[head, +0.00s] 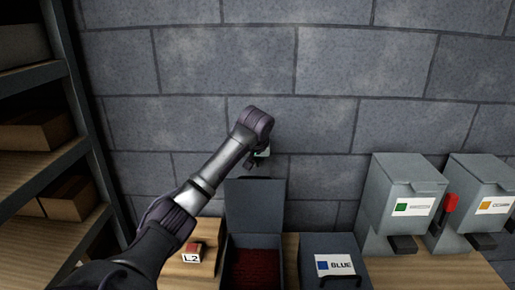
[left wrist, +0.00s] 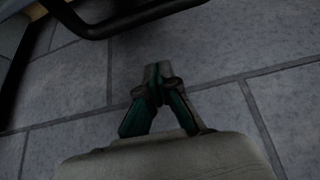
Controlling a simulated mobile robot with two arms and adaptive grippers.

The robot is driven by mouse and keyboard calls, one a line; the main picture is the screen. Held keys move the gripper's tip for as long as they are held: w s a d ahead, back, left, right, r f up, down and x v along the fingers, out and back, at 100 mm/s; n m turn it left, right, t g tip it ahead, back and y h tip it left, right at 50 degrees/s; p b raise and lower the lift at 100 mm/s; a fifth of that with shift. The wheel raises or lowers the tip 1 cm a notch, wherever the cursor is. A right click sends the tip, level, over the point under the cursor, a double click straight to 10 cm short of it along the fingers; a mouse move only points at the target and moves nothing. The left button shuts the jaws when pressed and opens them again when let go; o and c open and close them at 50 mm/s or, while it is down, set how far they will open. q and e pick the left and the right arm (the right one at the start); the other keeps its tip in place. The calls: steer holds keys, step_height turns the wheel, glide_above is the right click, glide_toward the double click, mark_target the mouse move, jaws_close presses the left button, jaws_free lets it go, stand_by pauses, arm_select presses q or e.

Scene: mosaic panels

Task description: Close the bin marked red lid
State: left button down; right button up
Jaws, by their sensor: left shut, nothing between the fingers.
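An open grey bin (head: 231,255) with dark red contents stands on the wooden table at the bottom middle. Its lid (head: 253,205) stands upright at the back of the bin. I cannot see a red label on it. My left arm reaches in from the lower left, and its gripper (head: 252,161) is small and partly hidden behind the wrist, just above the lid's top edge. In the left wrist view the left gripper (left wrist: 154,85) is shut and empty, with the block wall behind. My right gripper is not in view.
A closed bin marked BLUE (head: 335,248) stands just right of the open one. Two grey bins, with a green label (head: 380,190) and an orange label (head: 470,180), stand further right. A dark bar (left wrist: 125,20) crosses the wrist view's top.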

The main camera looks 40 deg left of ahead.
arm_select(q)
steer(key=s+d+p, duration=0.1)
steer(key=s+d+f+p, duration=0.1)
steer(key=s, duration=0.1)
steer(key=shift+d, duration=0.25)
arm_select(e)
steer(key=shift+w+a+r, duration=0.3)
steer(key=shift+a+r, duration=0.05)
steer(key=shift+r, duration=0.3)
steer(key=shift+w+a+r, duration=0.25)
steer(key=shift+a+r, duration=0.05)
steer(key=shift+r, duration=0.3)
